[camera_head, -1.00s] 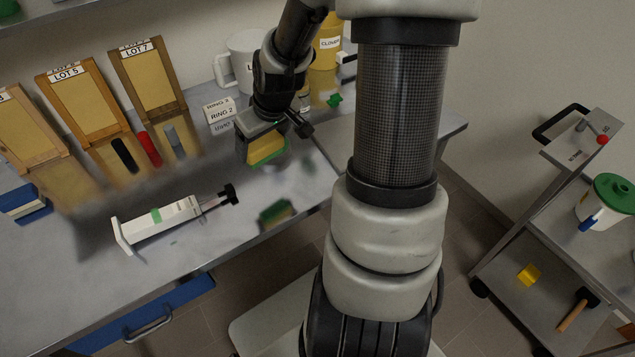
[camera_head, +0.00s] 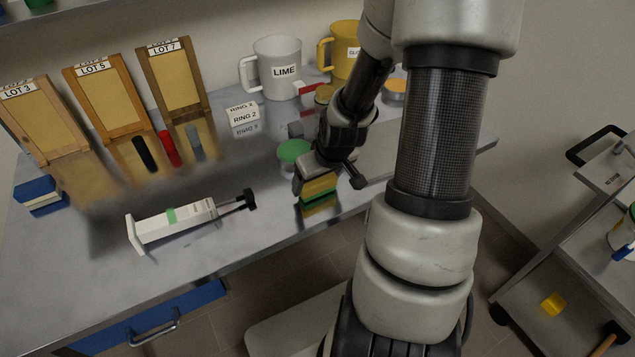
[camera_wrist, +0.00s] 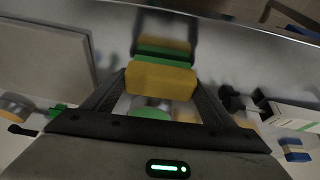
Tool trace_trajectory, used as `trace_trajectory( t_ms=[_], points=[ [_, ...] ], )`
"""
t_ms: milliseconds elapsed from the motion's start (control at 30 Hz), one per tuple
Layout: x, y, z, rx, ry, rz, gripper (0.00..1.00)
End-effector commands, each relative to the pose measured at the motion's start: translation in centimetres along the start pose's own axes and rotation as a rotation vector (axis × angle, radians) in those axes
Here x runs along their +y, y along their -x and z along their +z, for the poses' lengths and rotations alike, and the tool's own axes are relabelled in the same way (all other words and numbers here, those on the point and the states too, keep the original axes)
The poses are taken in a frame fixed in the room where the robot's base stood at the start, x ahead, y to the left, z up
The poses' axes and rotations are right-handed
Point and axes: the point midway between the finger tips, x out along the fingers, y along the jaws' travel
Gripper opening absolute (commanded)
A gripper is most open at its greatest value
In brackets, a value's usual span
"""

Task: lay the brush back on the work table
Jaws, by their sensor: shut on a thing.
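My gripper (camera_head: 316,178) is shut on a yellow block with a green face (camera_head: 320,190), which looks like a sponge. I see no clear brush shape in it. In the wrist view the block (camera_wrist: 160,80) sits between the two fingers, green side away from the palm. The block is at or just above the steel work table (camera_head: 265,235), near its front edge, with its reflection almost meeting it. I cannot tell whether it touches.
A green-lidded jar (camera_head: 294,152) stands close behind my gripper. A white syringe-like tool (camera_head: 180,220) lies to the left. The LIME mug (camera_head: 278,68), yellow mug (camera_head: 345,48) and RING 2 card (camera_head: 243,115) stand behind. Bare table lies between tool and gripper.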

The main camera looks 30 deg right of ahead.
Motion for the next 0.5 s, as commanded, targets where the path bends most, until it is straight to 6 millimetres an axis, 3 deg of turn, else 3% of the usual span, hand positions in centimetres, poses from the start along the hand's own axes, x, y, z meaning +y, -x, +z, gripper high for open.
trace_trajectory(
  t_ms=[367, 400, 500],
  points=[
    [0.05, -0.76, 0.27, 0.002, 0.000, 0.002, 0.57],
    [0.05, -0.76, 0.28, 0.001, 0.000, 0.001, 0.80],
    [0.04, -0.66, 0.24, 0.001, 0.000, 0.001, 0.96]
  ],
)
